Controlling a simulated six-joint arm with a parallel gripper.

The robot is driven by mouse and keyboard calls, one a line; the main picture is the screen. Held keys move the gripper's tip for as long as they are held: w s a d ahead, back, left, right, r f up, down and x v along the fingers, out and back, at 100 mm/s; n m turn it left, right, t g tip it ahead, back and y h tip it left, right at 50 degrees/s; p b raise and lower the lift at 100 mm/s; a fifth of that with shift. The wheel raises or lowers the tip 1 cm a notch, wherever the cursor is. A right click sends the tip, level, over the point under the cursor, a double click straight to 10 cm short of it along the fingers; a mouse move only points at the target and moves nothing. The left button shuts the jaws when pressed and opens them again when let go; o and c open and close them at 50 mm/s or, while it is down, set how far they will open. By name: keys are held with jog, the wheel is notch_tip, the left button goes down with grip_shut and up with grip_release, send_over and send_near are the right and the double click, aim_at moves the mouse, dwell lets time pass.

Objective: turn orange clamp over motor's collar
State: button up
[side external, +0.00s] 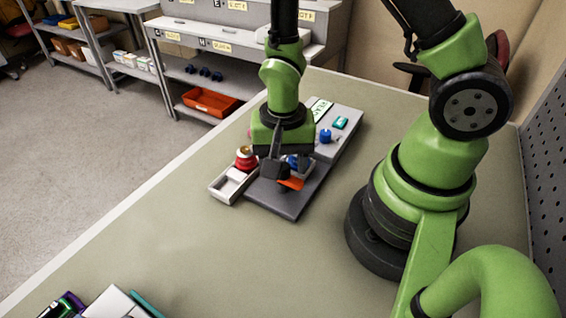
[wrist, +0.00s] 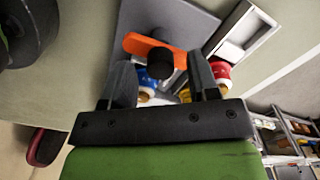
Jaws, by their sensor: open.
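The orange clamp (side external: 291,183) lies on the dark grey plate (side external: 287,205), just under my gripper (side external: 272,172). In the wrist view the orange clamp (wrist: 150,47) is a bar with a dark round knob (wrist: 160,63) near its right half. My gripper (wrist: 163,85) is open, its two dark fingers on either side of the knob, with no contact visible. A blue motor part (wrist: 159,66) shows behind the knob, and the blue piece shows beside the fingers in the side view (side external: 299,162). Its collar is mostly hidden, so I cannot tell how the clamp sits against it.
A red and white part (side external: 246,158) stands by a light grey tray (side external: 228,187) to the left. A grey board (side external: 340,120) behind holds a small blue part (side external: 325,136) and a teal part (side external: 341,122).

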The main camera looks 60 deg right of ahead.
jog(key=shift+f, duration=0.45)
jog(key=c, duration=0.9)
jog(key=shift+c, duration=0.2)
